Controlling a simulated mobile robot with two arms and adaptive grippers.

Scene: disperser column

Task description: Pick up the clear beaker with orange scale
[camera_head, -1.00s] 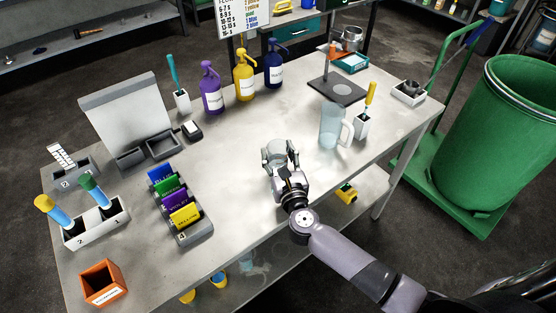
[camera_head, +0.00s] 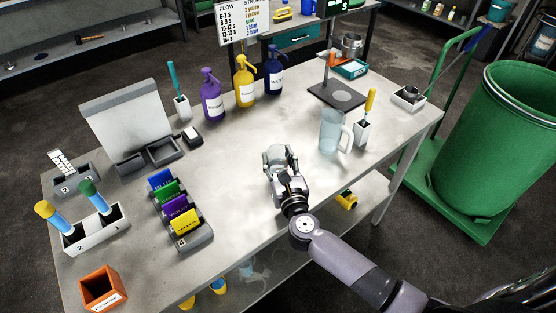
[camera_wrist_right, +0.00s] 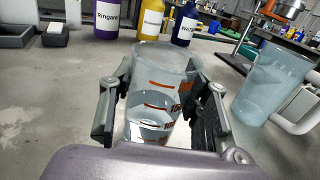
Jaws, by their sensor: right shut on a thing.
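The clear beaker with orange scale (camera_wrist_right: 160,80) stands upright between the fingers of my right gripper in the right wrist view. Its orange marks show on the side facing the camera. My right gripper (camera_head: 279,160) is over the front middle of the table in the head view, shut on the beaker. In the wrist view its fingers (camera_wrist_right: 162,110) lie on either side of the beaker. In the head view the beaker is mostly hidden by the gripper. My left gripper does not show.
A clear pitcher with a handle (camera_head: 331,133) stands right of the gripper, beside a white holder (camera_head: 362,134). A rack of coloured cards (camera_head: 181,211) lies to the left. Purple (camera_head: 212,100), yellow (camera_head: 244,84) and blue (camera_head: 274,76) bottles stand behind. The table (camera_head: 240,140) between is clear.

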